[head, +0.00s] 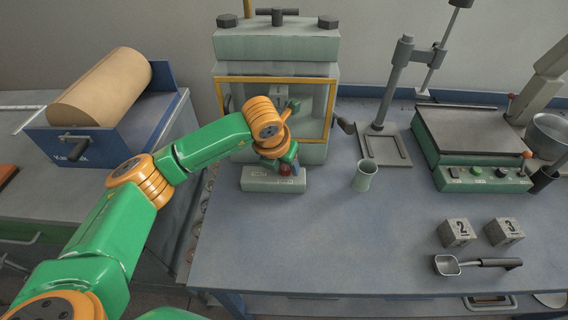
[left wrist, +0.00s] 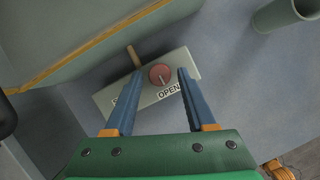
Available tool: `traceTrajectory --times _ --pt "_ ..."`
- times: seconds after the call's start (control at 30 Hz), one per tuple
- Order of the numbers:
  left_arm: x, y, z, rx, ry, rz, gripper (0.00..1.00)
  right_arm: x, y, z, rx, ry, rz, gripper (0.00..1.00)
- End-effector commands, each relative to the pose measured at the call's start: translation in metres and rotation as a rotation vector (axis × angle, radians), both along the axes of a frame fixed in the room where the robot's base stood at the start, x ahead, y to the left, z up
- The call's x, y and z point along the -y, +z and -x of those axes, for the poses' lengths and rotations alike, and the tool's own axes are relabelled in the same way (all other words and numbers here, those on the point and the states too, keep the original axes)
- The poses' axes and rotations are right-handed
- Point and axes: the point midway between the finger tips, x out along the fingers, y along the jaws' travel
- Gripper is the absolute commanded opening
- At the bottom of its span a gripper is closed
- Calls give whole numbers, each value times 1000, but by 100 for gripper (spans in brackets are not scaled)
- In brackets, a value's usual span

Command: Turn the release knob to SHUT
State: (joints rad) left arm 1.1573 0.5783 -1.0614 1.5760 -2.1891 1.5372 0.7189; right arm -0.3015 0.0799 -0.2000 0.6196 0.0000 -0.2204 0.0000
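The release knob (left wrist: 160,73) is a round red knob on top of a pale grey-green block; in the head view it is mostly hidden behind my left gripper. The block (head: 262,184) lies at the foot of the press. In the left wrist view the word OPEN shows beside the knob; another label starting with S is mostly covered by a finger. A small mark on the knob's face points roughly toward OPEN. My left gripper (head: 287,164) is open, its blue fingers on either side of the knob in the left wrist view (left wrist: 160,72). I cannot tell whether they touch it.
The press (head: 277,46) with its yellow-framed window stands right behind the block. A grey-green cup (head: 364,176) stands to the right. Numbered cubes (head: 456,233) and a scoop (head: 470,265) lie at the front right. A hot plate unit (head: 480,178) stands beyond. The bench's middle front is clear.

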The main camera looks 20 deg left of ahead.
Motion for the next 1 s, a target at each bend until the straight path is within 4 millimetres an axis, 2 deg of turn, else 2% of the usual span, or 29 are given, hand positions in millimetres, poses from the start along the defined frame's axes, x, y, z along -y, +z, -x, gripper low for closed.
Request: traceTrajectory --times 0.03,0.17,0.2,0.57,1.0 --pt "0 0 0 0 0 0 39 0 0 0 1 0 0 91" --pt "0 0 0 0 0 0 4 0 0 -1 1 0 0 91" --pt "0 0 0 0 0 0 0 0 0 -1 1 0 0 91" --pt "-1 -1 0 1 -48 0 0 0 -6 -1 3 0 -1 91" --pt "-4 -1 -2 2 -395 1 0 0 -29 -2 3 0 -1 91"
